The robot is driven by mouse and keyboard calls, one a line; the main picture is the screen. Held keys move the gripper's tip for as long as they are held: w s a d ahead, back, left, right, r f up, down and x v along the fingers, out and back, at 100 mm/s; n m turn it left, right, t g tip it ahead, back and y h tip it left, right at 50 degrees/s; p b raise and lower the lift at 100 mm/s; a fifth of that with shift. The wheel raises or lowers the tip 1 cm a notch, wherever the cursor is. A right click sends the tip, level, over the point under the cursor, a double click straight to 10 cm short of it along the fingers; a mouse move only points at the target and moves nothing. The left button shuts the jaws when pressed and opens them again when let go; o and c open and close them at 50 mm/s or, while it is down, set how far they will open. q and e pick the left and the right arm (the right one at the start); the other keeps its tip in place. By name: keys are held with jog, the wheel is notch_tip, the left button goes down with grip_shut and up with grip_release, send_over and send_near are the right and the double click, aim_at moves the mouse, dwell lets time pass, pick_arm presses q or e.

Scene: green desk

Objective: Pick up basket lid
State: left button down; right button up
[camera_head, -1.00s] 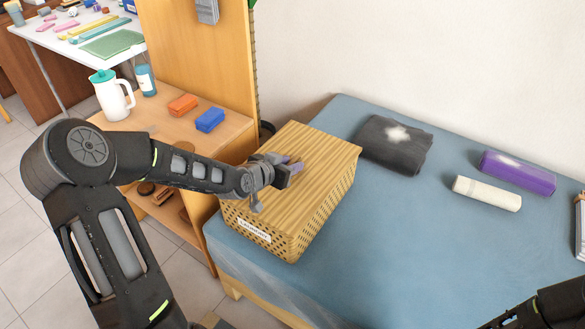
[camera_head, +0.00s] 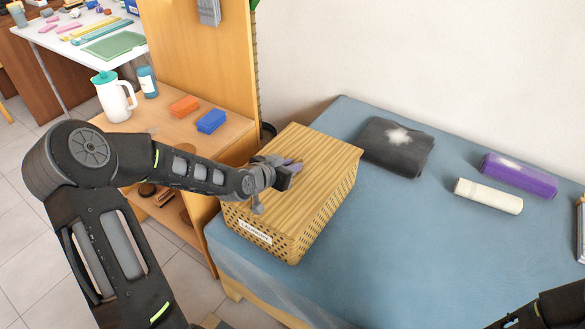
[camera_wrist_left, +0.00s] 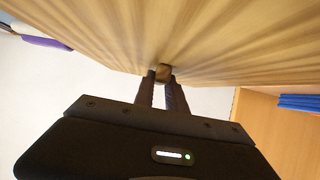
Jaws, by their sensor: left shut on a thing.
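The basket lid (camera_head: 318,150) is a flat, light wooden board with a striped grain. It rests on top of the woven tan basket (camera_head: 318,222), which has a white label on its front. My left gripper (camera_head: 294,168) reaches in from the left over the middle of the lid. In the left wrist view my left gripper (camera_wrist_left: 163,80) is shut on the lid's small wooden knob (camera_wrist_left: 163,72), with the lid's surface (camera_wrist_left: 200,35) close beyond. No clear gap shows between lid and basket. Of my right arm, only a dark part shows at the bottom right corner; its gripper is out of view.
The basket stands at the left end of the blue-covered bed (camera_head: 400,240). A dark folded cloth (camera_head: 393,150), a purple roll (camera_head: 518,176) and a white roll (camera_head: 488,196) lie to its right. A wooden shelf (camera_head: 160,130) with a white jug (camera_head: 114,98) adjoins on the left.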

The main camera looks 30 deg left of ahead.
pick_arm(q)
notch_tip(320, 180, up, 10)
jog(key=p, duration=0.3)
dwell(0.9)
